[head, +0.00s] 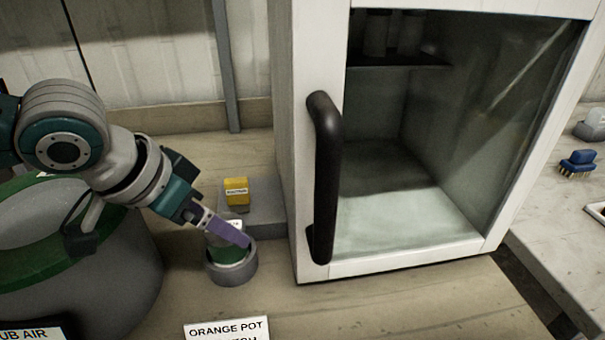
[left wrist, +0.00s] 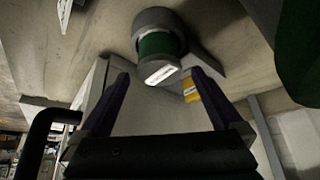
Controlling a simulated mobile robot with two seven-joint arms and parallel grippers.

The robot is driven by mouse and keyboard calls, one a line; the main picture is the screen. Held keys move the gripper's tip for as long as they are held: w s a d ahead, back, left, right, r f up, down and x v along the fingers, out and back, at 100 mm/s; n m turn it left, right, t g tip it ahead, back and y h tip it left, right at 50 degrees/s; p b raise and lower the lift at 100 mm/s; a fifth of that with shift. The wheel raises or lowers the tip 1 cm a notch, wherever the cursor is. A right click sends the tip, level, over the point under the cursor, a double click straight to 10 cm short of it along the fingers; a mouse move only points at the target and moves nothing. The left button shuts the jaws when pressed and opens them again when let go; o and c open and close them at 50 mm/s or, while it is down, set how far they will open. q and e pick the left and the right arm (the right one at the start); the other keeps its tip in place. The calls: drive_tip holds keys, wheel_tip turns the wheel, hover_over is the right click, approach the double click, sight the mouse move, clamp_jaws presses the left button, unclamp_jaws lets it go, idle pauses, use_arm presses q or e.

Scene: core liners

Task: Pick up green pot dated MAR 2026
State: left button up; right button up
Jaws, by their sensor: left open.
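The green pot (head: 228,254) sits in a round grey holder (head: 232,275) on the bench, left of the white cabinet. In the left wrist view the green pot (left wrist: 156,42) shows with a white label on its end, too small to read, so its date cannot be told. My left gripper (head: 232,232) is at the pot, its purple fingers in front of and over its top. In the left wrist view the left gripper (left wrist: 160,88) is open, with the pot beyond and between its fingertips. I cannot tell whether they touch it. My right gripper is not in view.
A yellow labelled box (head: 236,190) stands on a grey block (head: 265,205) behind the pot. The white cabinet (head: 307,180) with a black handle (head: 325,180) is close on the right. A large grey bin with a green rim (head: 130,190) is at left. An "ORANGE POT" sign (head: 228,330) is in front.

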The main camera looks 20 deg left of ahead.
use_arm(q)
drive_tip(key=x, duration=0.3)
drive_tip(key=shift+f+b, duration=0.1)
drive_tip(key=shift+b, duration=0.2)
drive_tip(key=shift+c, duration=0.2)
drive_tip(key=c, duration=1.4)
drive_tip(key=shift+c, duration=0.2)
